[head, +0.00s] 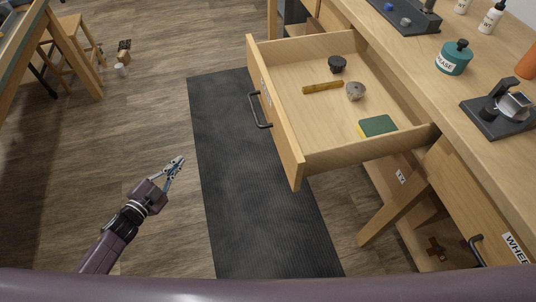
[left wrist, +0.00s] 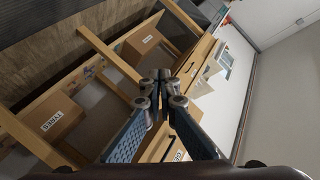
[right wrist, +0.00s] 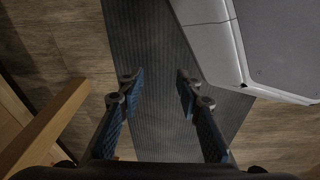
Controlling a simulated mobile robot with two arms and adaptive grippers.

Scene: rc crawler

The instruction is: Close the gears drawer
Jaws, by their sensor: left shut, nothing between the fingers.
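A wooden drawer (head: 294,133) stands pulled far out of the workbench in the head view. Its front faces left and carries a dark bar handle (head: 257,110); the label on the front cannot be read. Inside lie a black round part (head: 337,64), a brown bar (head: 322,87), a grey-brown round part (head: 355,91) and a green and yellow pad (head: 377,126). My left gripper (head: 179,162) is shut and empty, to the left of the drawer front and apart from the handle. My right gripper (right wrist: 157,80) is open and empty, seen only in the right wrist view.
A dark ribbed mat (head: 238,165) covers the floor before the drawer. The workbench top (head: 425,75) holds a teal jar (head: 454,57) and a black stand (head: 500,112). A lower drawer (head: 470,200) has a label starting "WHEE". Labelled boxes (left wrist: 58,116) show in the left wrist view.

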